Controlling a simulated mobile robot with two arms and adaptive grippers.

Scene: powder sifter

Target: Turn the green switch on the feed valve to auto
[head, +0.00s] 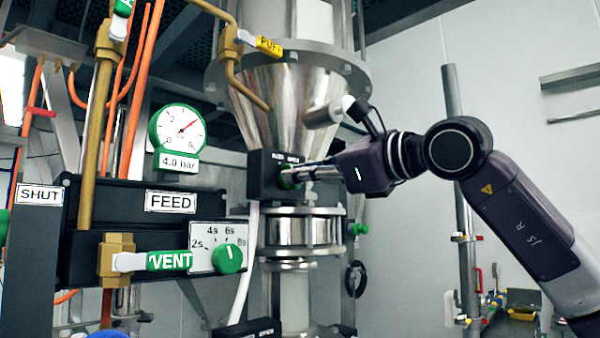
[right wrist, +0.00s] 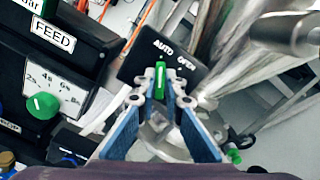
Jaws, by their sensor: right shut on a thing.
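The green switch (right wrist: 160,80) sits on a black box marked AUTO and OPEN, the feed valve box (right wrist: 143,62), in the right wrist view. In the head view the box (head: 262,172) is mounted below the steel cone, and the switch (head: 287,178) is partly hidden by my fingers. My right gripper (head: 292,175) reaches in from the right and is shut on the green switch. In the right wrist view its fingertips (right wrist: 160,88) sit on both sides of the switch, whose handle points roughly between the two labels. My left gripper is not seen.
A FEED panel (head: 120,205) with a green timer knob (head: 228,259) and a VENT valve handle (head: 170,261) stands left of the box. A pressure gauge (head: 178,130) is above it. The steel cone (head: 285,95) is close above my right gripper. Free room lies at the right.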

